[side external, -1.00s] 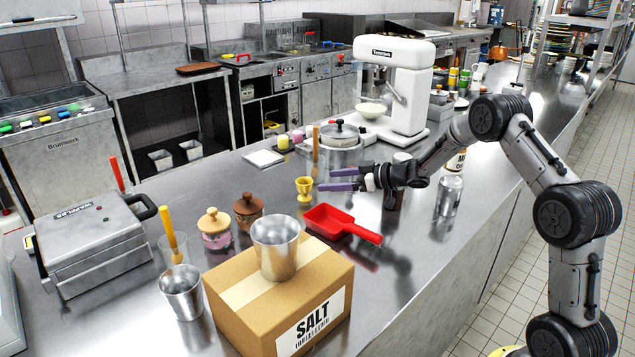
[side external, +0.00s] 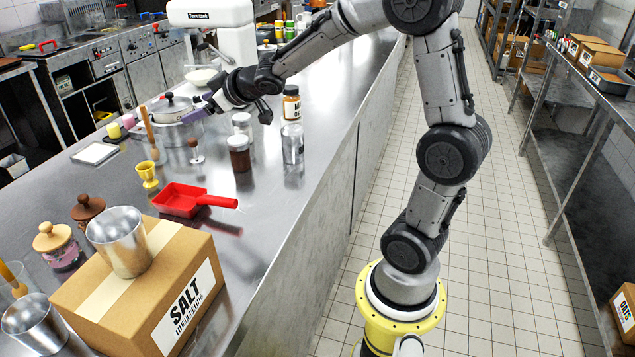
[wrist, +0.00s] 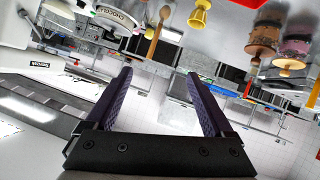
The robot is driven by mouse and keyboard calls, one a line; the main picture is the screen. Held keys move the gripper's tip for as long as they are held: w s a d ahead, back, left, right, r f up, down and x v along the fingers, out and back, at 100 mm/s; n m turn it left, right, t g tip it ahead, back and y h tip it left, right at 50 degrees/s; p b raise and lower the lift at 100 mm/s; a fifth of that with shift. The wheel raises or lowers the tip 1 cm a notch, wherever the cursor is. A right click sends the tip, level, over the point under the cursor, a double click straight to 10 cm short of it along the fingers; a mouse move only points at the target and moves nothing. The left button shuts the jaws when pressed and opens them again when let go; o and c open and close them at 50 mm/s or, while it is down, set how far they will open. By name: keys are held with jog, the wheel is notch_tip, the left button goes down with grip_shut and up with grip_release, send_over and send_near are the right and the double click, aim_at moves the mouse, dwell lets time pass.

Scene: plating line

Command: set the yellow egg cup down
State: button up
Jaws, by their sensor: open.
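The yellow egg cup (side external: 148,173) stands upright on the steel counter (side external: 215,222), left of the red scoop. It also shows at the top of the wrist view (wrist: 200,18), which is tilted. My gripper (side external: 197,110) is raised above the counter beside the lidded pot, clear of the cup. In the wrist view my gripper (wrist: 160,80) has its two purple fingers spread apart with nothing between them.
The red scoop (side external: 182,199) lies near the cup. Jars (side external: 240,154), a clear bottle (side external: 292,145) and a lidded pot (side external: 172,108) stand farther back. A wooden spoon (side external: 147,125) rises behind the cup. The salt box (side external: 190,305) carries a metal tumbler (side external: 120,245).

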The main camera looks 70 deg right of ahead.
jog(key=s+a+f+g, duration=0.1)
jog(key=s+a, duration=0.3)
jog(key=s, duration=0.6)
jog(key=s+a+f+g+y, duration=0.1)
jog(key=s+a+g, duration=0.2)
jog(key=s, duration=0.8)
jog(key=s+a+f+m+g+y, duration=0.1)
jog(key=s+a+f+g, duration=0.1)
jog(key=s+a, duration=0.4)
jog(key=s, duration=0.4)
jog(key=shift+s+a+g, duration=0.35)
jog(key=shift+g, duration=0.05)
